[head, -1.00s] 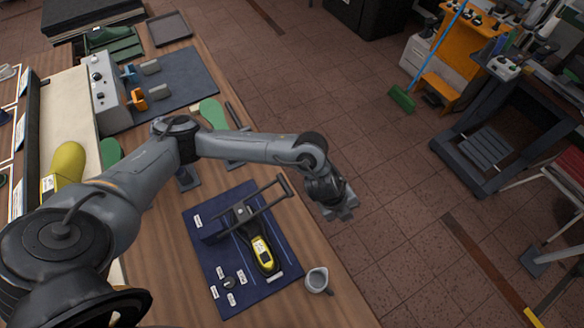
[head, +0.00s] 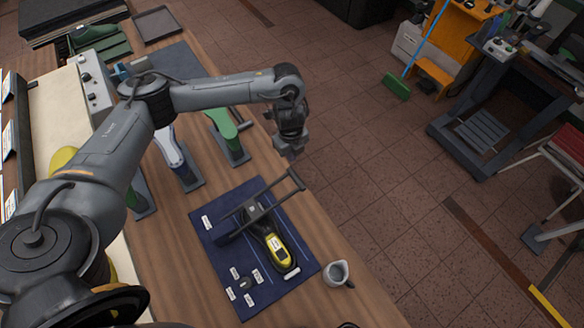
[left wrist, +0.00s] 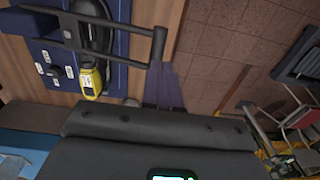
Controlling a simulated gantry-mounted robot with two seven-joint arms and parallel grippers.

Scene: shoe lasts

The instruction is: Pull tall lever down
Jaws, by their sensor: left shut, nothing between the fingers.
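The tall lever (head: 297,181) is a dark two-armed frame joined by a crossbar at its outer end. It rises at a slant from a black fixture on a navy mat (head: 213,258). A yellow-and-black shoe last (head: 279,252) lies in the fixture beneath the lever. My left gripper (head: 289,153) points down just beyond the crossbar, with its fingers shut and empty. In the left wrist view, the fingers (left wrist: 164,86) show just below the crossbar (left wrist: 158,45). I cannot tell whether they touch it. My right gripper is not in view.
A grey metal jug (head: 337,273) stands at the mat's right corner. Green (head: 222,124) and blue-white (head: 168,146) shoe lasts stand on stands behind the mat. Small white labels and a dark knob (head: 246,283) are on the mat. Open tiled floor lies right of the table.

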